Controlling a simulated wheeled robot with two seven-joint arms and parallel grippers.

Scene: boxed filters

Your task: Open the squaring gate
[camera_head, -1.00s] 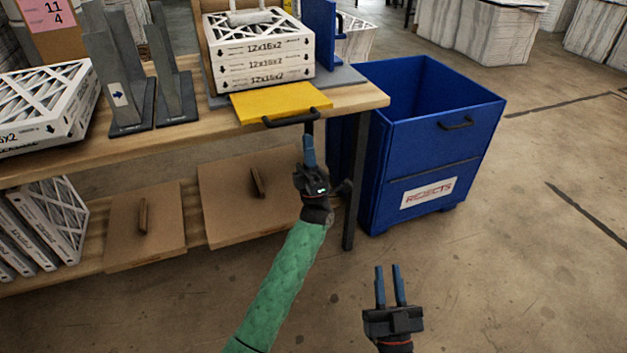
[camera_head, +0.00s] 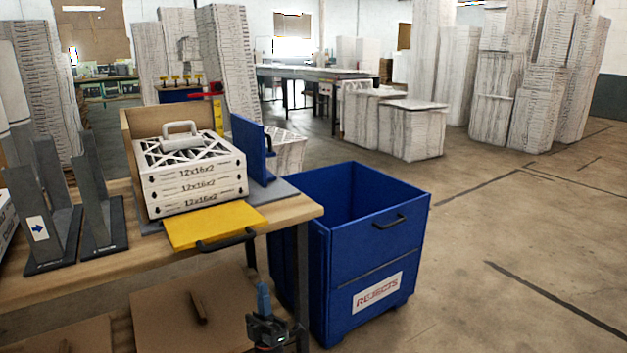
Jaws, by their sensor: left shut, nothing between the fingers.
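A flat yellow panel with a black bar handle, which looks like the squaring gate (camera_head: 208,222), lies level at the front of the worktable, before a stack of white 12x16x2 filters (camera_head: 192,190). A blue upright plate (camera_head: 247,150) with its own dark handle stands at the stack's right side. My left gripper (camera_head: 262,292) is at the bottom of the head view, below and right of the yellow panel's handle. It is shut and empty, apart from the handle. My right gripper is out of view.
A blue rejects bin (camera_head: 375,245) stands right of the wooden table (camera_head: 300,208), close to my left gripper. Grey upright stands (camera_head: 98,200) are on the table at left. Open floor lies right of the bin.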

